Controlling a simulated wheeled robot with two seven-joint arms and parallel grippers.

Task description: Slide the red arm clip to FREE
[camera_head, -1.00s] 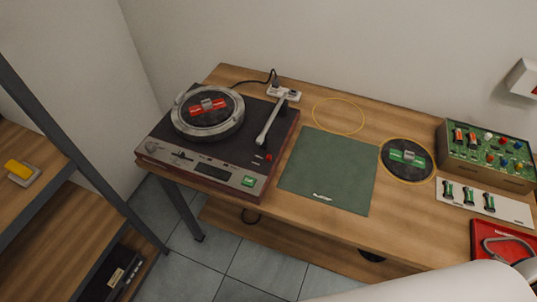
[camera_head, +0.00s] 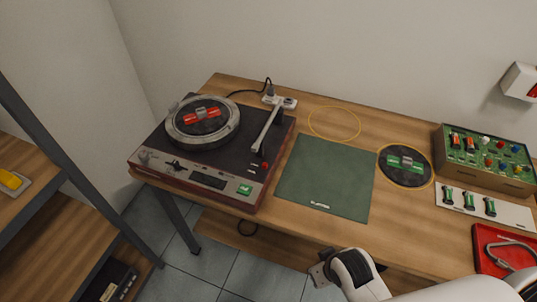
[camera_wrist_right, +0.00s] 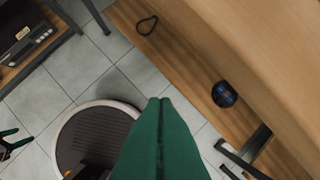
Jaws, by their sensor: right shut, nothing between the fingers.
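The turntable (camera_head: 153,160) stands at the left end of the wooden table. Its silver tonearm (camera_head: 267,127) lies along the right side of the deck. A small red piece (camera_head: 264,165), which looks like the arm clip, sits by the tonearm's front end; its lettering is too small to read. My right gripper (camera_head: 320,271) is at the table's front edge, right of and well below the turntable, apart from it. In the right wrist view its green fingers (camera_wrist_right: 160,103) are together and empty, above the floor. My left gripper is not in view.
A green mat (camera_head: 327,178) lies right of the turntable. Beyond it are a black disc (camera_head: 405,166), a green control box (camera_head: 486,158), a white strip with green cylinders (camera_head: 484,208) and a red tray (camera_head: 506,248). A shelf (camera_head: 50,235) stands at the left.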

